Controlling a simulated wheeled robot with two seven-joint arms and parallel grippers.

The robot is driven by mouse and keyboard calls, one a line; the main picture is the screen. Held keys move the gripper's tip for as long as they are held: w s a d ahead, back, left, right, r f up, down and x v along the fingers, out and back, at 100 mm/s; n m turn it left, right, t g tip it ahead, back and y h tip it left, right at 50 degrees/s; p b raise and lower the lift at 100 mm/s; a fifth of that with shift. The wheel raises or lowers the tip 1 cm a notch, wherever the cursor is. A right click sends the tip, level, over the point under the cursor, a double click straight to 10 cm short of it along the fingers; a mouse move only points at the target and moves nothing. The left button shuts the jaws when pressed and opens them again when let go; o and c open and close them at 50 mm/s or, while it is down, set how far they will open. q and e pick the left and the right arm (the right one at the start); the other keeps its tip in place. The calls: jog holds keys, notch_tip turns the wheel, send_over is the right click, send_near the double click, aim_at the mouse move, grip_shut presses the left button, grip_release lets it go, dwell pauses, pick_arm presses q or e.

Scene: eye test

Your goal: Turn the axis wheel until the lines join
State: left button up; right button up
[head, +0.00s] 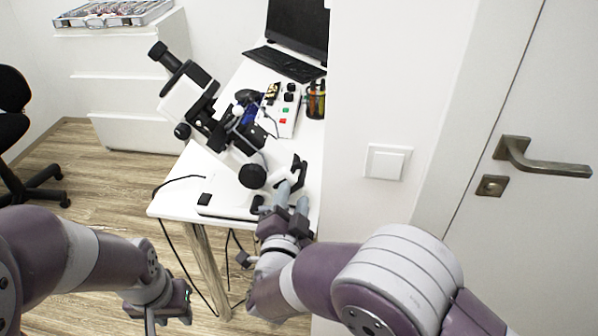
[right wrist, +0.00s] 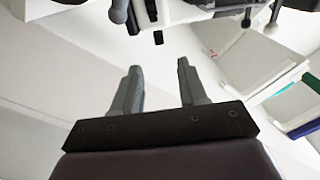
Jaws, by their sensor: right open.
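A white and black eye instrument (head: 190,95) stands tilted on the white table (head: 178,197). I cannot tell which part is the axis wheel, and no lines are visible. My right gripper (head: 291,194) is at the table's front, just right of and below the large knob. In the right wrist view, its fingers (right wrist: 157,68) are apart with nothing between them. My left gripper (head: 168,318) hangs low in front of the table, empty-looking, its opening unclear.
A white control box (head: 284,112) with coloured buttons, a pen holder (head: 316,100) and a keyboard (head: 285,64) lie behind the instrument. A white wall with a switch (head: 387,162) closes off the right. Cables hang below the table's front edge.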

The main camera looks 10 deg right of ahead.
aim_at(300, 167)
jog(key=x, duration=0.9)
jog(key=shift+w+d+b, duration=0.1)
jog(key=shift+w+b, duration=0.2)
jog(key=shift+w, duration=0.05)
jog(key=shift+c, duration=0.3)
